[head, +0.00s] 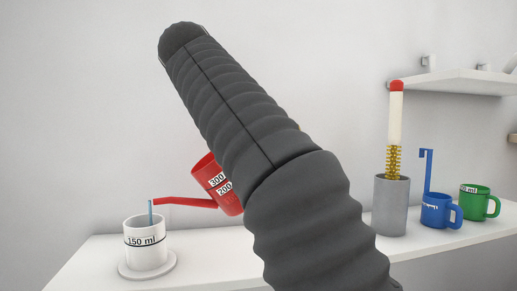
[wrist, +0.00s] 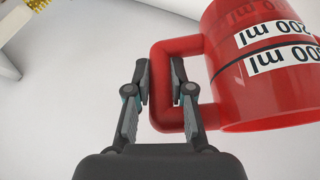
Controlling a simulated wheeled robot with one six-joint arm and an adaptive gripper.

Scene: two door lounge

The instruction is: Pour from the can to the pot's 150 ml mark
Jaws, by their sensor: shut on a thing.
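The red can (head: 228,203) is tilted toward the left in the head view, partly hidden behind my arm. Its spout reaches left to just above the pot. A thin light-blue streak shows at the spout's tip, over the pot's opening. The white pot (head: 146,252) stands upright on a round base and bears a dark line with the label 150 ml. The level inside it cannot be seen. In the wrist view, my gripper (wrist: 160,82) is shut on the handle of the red can (wrist: 262,95). In the head view my gripper is hidden behind my arm.
A grey cylinder (head: 390,207) holding a brush (head: 396,115) stands to the right on the white counter (head: 95,258). A blue mug (head: 437,212) and a green mug (head: 478,204) are further right. A white shelf (head: 455,82) is on the wall above them.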

